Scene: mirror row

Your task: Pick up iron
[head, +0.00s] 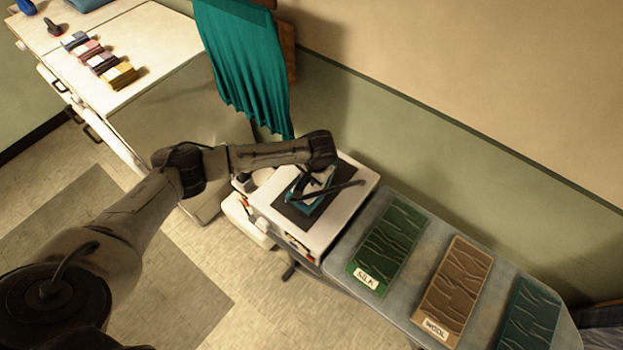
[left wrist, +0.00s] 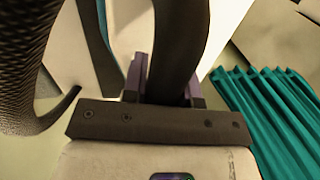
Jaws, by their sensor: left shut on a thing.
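The iron (head: 313,201), teal and white with a dark handle, is on a dark rest pad (head: 289,212) on a white stand. My left gripper (head: 312,186) is over it, and parts of the gripper and iron overlap in the head view. In the left wrist view, the iron's dark handle (left wrist: 181,45) runs between the fingers of my left gripper (left wrist: 166,92), which is shut on it. I cannot tell whether the iron's base touches the pad. My right gripper is in neither view.
An ironing board (head: 415,273) carries green, brown and teal cloth panels, two labelled SILK and WOOL. A teal cloth (head: 240,60) hangs by the wall behind my left arm; it also shows in the wrist view (left wrist: 270,110). A white counter (head: 150,40) holds folded cloths.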

